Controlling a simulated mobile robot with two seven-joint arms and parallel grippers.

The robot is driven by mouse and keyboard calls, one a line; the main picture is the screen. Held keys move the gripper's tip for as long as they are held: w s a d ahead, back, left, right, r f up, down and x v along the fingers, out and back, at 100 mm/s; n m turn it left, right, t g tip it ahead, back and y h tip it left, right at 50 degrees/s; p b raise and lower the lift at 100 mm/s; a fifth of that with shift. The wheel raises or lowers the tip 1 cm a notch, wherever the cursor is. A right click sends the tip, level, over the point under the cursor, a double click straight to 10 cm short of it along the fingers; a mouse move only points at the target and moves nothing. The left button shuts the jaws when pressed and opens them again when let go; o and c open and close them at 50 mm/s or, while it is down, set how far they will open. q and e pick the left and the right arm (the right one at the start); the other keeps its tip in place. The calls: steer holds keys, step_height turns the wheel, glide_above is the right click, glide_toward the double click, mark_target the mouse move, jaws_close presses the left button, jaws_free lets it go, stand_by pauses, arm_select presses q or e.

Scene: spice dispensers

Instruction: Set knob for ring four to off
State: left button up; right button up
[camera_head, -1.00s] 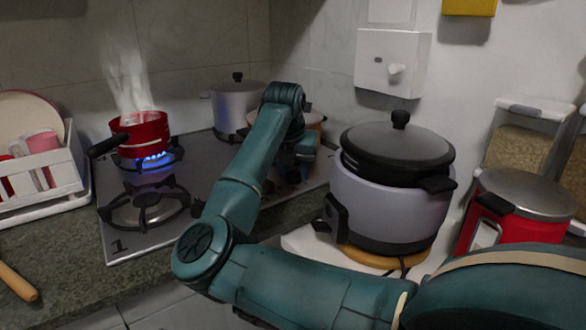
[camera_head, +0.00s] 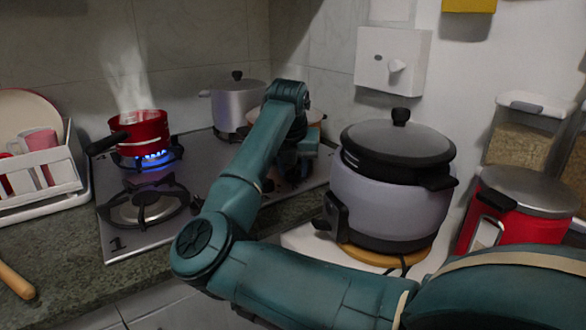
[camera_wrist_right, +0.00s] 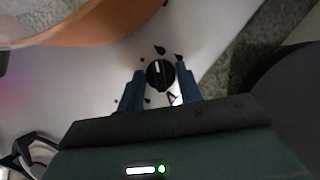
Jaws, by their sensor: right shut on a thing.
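A black round knob (camera_wrist_right: 160,73) with a white pointer mark sits on the steel hob panel in the right wrist view. Small black marks surround it, and a "4" shows partly beside it. My right gripper (camera_wrist_right: 161,85) has its two blue fingers on either side of the knob and is shut on it. In the head view my right arm reaches over the hob (camera_head: 150,217), and its forearm hides the knobs and the fingertips. A red pot (camera_head: 140,128) steams over a blue flame at the back left burner. My left gripper is not in view.
A grey pot (camera_head: 238,104) stands at the back of the hob. An orange-brown pan (camera_wrist_right: 120,22) is close to the gripper in the wrist view. A rice cooker (camera_head: 390,205) stands right of my arm. A white dish rack (camera_head: 45,185) is at the left.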

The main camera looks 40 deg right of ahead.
steer(key=shift+f+n+t+b, duration=0.1)
steer(key=shift+n+t+b, duration=0.2)
steer(key=shift+n+b, duration=0.3)
steer(key=shift+d+n+y, duration=0.1)
steer(key=shift+n+y, duration=0.2)
steer(key=shift+n, duration=0.2)
steer(key=n+y+b, duration=0.1)
steer(key=n+b, duration=0.1)
steer(key=shift+n+t, duration=0.3)
steer(key=shift+t, duration=0.1)
steer(key=shift+s+d+n+y+b, duration=0.1)
steer(key=shift+n+y+b, duration=0.2)
steer(key=shift+n+b, duration=0.55)
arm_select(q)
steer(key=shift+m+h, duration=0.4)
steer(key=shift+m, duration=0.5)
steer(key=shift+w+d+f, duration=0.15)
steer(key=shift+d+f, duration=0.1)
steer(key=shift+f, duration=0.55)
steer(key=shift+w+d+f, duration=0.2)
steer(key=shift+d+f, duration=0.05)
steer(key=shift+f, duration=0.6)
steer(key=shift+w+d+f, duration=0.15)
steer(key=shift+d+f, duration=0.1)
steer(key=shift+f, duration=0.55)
arm_select(e)
steer(key=shift+n+y, duration=0.3)
steer(key=shift+n, duration=0.65)
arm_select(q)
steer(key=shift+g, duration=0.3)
